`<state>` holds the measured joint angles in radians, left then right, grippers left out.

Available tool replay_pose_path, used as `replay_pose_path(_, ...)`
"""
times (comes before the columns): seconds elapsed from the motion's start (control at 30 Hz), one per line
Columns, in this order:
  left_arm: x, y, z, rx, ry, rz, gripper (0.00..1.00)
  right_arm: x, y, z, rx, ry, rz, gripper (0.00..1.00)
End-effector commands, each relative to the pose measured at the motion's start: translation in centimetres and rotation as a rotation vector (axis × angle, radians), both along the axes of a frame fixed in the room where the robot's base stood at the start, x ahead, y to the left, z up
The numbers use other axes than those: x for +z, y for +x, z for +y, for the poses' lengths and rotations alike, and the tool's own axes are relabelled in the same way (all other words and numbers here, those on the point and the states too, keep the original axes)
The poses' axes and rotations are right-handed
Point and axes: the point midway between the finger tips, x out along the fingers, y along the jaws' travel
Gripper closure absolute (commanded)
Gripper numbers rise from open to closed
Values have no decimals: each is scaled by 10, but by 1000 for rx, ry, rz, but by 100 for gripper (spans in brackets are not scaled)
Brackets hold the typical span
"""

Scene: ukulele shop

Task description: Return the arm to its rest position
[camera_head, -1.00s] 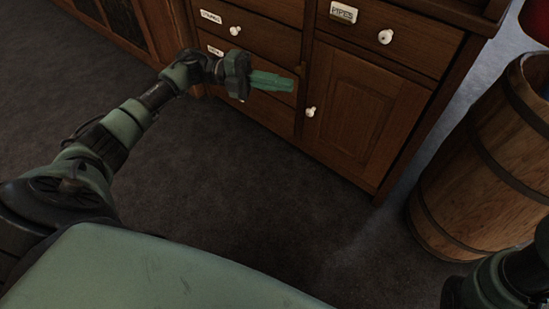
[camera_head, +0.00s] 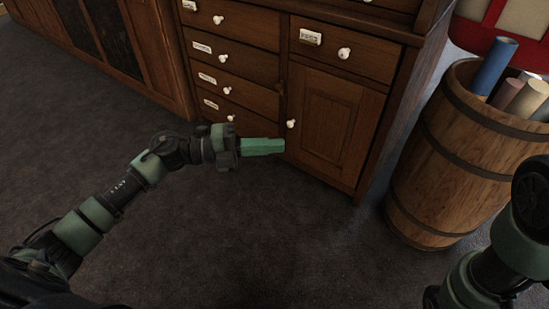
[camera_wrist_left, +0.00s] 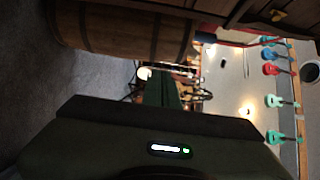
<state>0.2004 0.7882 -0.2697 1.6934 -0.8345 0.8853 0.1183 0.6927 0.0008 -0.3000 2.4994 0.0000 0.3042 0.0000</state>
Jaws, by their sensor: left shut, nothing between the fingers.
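My left arm comes in from the left in the head view. My left gripper (camera_head: 262,147) has green fingers that are shut with nothing between them. It is held out in front of the wooden cabinet (camera_head: 335,120), pointing right, and its tip looks close to the cabinet door's left edge in the picture. I cannot tell if it touches. The left wrist view shows the green fingers (camera_wrist_left: 162,92) together and empty. Part of my right arm shows at the lower right of the head view, but its gripper is out of view.
The cabinet has drawers with white knobs and labels, all closed. A wooden barrel (camera_head: 455,160) with rolled tubes (camera_head: 493,68) stands at the right. Dark grey floor (camera_head: 240,245) is clear in front. Ukuleles (camera_wrist_left: 271,68) hang on a wall in the left wrist view.

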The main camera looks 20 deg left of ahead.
Motion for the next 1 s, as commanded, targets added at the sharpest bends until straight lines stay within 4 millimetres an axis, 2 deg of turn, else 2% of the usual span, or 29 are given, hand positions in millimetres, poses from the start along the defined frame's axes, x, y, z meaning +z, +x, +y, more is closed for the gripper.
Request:
replay_pose_path(0.1, 2, -5, -10, 37, -2, 2, 100, 9, 0, 0, 0, 0, 0, 19)
replay_pose_path(0.4, 1, -9, -16, 69, -5, 0, 100, 11, 1, 0, 0, 0, 2, 19)
replay_pose_path(0.47, 6, -12, -21, 59, -23, 4, 100, 11, 4, 0, 0, 0, 10, 19)
replay_pose_path(0.57, 27, -30, -42, 16, -110, 21, 100, 10, 17, -1, 2, 1, 48, 19)
replay_pose_path(0.67, 71, -62, -75, -59, -282, 53, 100, 5, 39, -2, 5, 5, 115, 19)
replay_pose_path(0.77, 133, -103, -102, -147, -513, 85, 100, -8, 62, -4, 8, 10, 200, 19)
replay_pose_path(0.8, 160, -119, -107, -180, -611, 97, 100, -14, 69, -5, 11, 12, 234, 19)
replay_pose_path(0.9, 223, -153, -109, -251, -843, 116, 100, -32, 82, -7, 16, 19, 314, 19)
replay_pose_path(1.0, 271, -177, -99, -298, -1031, 124, 100, -49, 88, -9, 20, 24, 378, 19)
